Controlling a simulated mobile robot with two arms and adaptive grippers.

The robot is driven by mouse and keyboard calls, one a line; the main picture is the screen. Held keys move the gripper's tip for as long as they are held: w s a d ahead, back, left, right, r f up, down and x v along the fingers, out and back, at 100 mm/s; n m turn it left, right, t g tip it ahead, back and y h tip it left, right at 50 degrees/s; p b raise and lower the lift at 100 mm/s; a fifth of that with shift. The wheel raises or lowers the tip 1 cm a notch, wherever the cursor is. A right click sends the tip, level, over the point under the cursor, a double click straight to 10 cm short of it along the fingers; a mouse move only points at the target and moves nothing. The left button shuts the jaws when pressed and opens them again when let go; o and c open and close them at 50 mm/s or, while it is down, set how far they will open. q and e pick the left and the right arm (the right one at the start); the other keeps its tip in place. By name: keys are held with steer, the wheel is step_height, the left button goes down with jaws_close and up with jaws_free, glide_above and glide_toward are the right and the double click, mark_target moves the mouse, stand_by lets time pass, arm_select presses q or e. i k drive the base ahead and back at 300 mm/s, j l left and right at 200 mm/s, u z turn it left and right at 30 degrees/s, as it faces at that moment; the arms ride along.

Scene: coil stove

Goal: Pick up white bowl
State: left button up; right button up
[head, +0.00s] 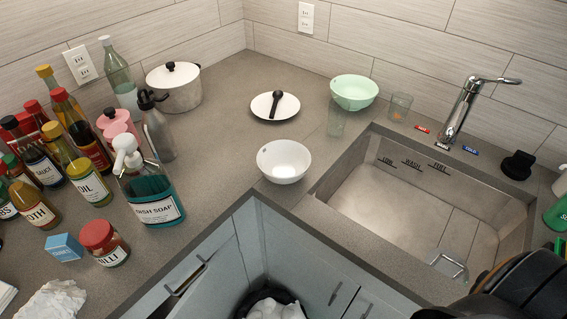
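The white bowl (284,163) stands upright on the grey counter, near the inner corner of the counter's front edge and left of the sink. It looks empty, and nothing covers it in the head view. Neither of my grippers can be made out in this view. A dark rounded shape cuts into the bottom right corner; I cannot tell what it is.
A drinking glass (336,122) and a mint green bowl (354,92) stand behind the bowl. A white plate (266,108) with a dark utensil lies behind it. Dish soap (152,198) and several bottles crowd the left. The sink (400,205) opens to the right.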

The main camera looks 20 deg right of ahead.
mark_target(284, 162)
steer(key=j+z, duration=0.15)
steer(key=z, duration=0.25)
steer(key=k+j+z, duration=0.1)
steer(key=z, duration=0.3)
steer(key=k+j+z, duration=0.1)
steer(key=z, duration=0.3)
steer(key=k+z, duration=0.1)
steer(key=z, duration=0.3)
